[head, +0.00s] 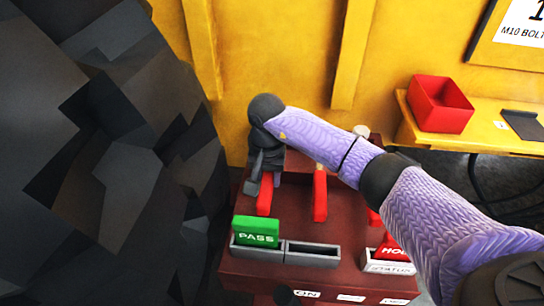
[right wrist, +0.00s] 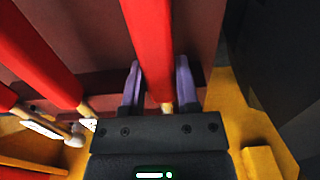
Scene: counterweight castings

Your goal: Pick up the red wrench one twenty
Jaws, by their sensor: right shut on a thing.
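Several red-handled tools lie side by side on a dark red stand. My right gripper (head: 266,180) reaches down over the far end of the leftmost red handle (head: 264,200) in the head view. In the right wrist view the two purple-grey fingers (right wrist: 158,75) stand on either side of a red handle (right wrist: 148,35), shut on it. The handle's narrow tan end shows near the gripper palm. I cannot read which wrench it is. A second red handle (head: 320,197) lies to its right, and a third is partly hidden by my right arm. My left gripper is not in view.
A green PASS block (head: 256,232) sits in a grey tray at the stand's front, beside an empty grey slot (head: 313,254). A red HOLD block (head: 392,250) is at right. Large dark faceted rock-like shapes (head: 110,160) fill the left. A red bin (head: 440,104) stands on a yellow bench.

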